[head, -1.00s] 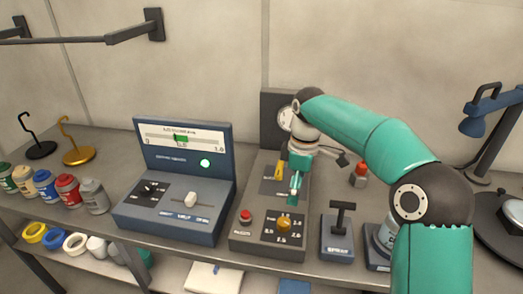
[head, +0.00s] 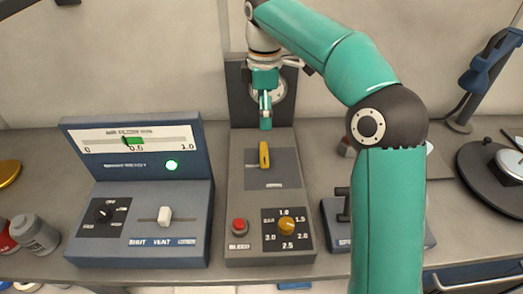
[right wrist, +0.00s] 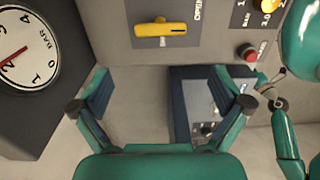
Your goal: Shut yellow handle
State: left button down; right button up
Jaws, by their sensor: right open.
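The yellow handle (head: 264,155) sits on the grey top of the middle control panel (head: 236,208), pointing lengthwise from front to back. It also shows in the right wrist view (right wrist: 160,29), lying crosswise near the top edge, apart from the fingers. My right gripper (head: 266,118) hangs behind and above the handle, in front of the pressure gauge, and does not touch the handle. In the right wrist view my right gripper's (right wrist: 168,92) two fingers stand wide apart with nothing between them.
The gauge (right wrist: 24,48) stands on the panel's dark upright back. A red button (head: 239,226) and an orange knob (head: 286,225) are on the panel's front. A blue console (head: 140,225) with a white slider is left; a black-handled box (head: 400,232) is right, partly behind my arm.

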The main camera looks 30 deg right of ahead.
aim_at(264, 152)
notch_tip(264, 152, down, 13)
jog(key=shift+r+b, duration=0.1)
jog(key=shift+b, duration=0.5)
